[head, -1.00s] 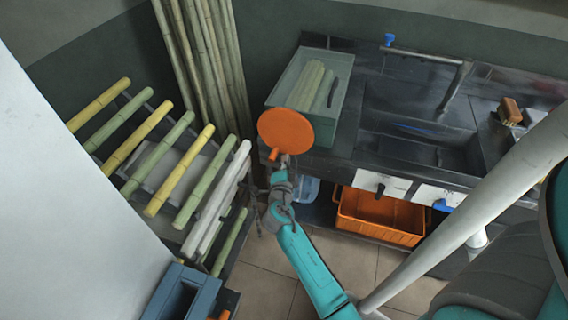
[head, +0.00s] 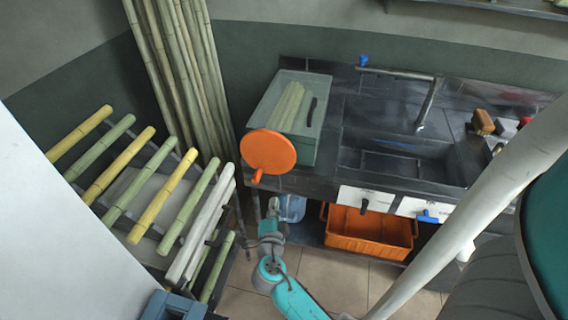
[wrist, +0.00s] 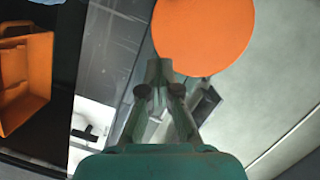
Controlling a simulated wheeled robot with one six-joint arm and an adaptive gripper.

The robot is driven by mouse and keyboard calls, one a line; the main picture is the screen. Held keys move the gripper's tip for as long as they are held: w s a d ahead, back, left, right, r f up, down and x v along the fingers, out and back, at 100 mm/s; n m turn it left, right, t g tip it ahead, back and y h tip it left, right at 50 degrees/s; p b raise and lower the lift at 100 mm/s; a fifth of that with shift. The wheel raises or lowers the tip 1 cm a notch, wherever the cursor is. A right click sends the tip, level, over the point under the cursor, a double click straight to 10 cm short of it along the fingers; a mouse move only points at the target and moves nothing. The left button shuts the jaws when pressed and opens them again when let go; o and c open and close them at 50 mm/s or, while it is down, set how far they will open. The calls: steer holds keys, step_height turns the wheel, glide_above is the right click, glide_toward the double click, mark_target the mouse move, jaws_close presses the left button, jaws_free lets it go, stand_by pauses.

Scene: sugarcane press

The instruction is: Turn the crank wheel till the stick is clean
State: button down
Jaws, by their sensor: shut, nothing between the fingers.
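The crank wheel, an orange disc (head: 269,152) with a short orange handle at its lower edge, stands at the left end of the dark counter. It also shows in the wrist view (wrist: 205,30). My gripper (wrist: 158,68) is shut and empty, its tips just below the disc in that picture; I see no clear contact. In the head view my gripper (head: 274,204) is below the wheel's handle. Two pale whitish sticks (head: 202,225) lie at the right end of the cane rack. I cannot tell which stick the task means; the press rollers do not show clearly.
Green and yellow canes (head: 160,210) lie on a rack at left. Tall canes (head: 180,75) lean in the corner. A greenish bin (head: 303,80) of cut canes stands behind the wheel. An orange crate (head: 368,247) sits under the sink counter. The tiled floor before it is open.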

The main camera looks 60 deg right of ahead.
steer(key=c, duration=1.9)
jaws_free()
steer(key=o, duration=0.5)
steer(key=shift+c, duration=0.2)
steer(key=o, duration=0.4)
steer(key=shift+w+f+n, duration=0.1)
steer(key=shift+w+n, duration=0.1)
steer(key=shift+n, duration=0.1)
steer(key=shift+o, duration=0.3)
steer(key=shift+w+f+n, duration=0.2)
steer(key=shift+w+n, duration=0.2)
steer(key=n+g+h, duration=0.3)
steer(key=n, duration=0.9)
glide_toward(260, 169)
steer(key=x, duration=0.4)
steer(key=f+x, duration=0.1)
steer(key=x, duration=0.2)
steer(key=shift+w, duration=0.15)
jaws_close()
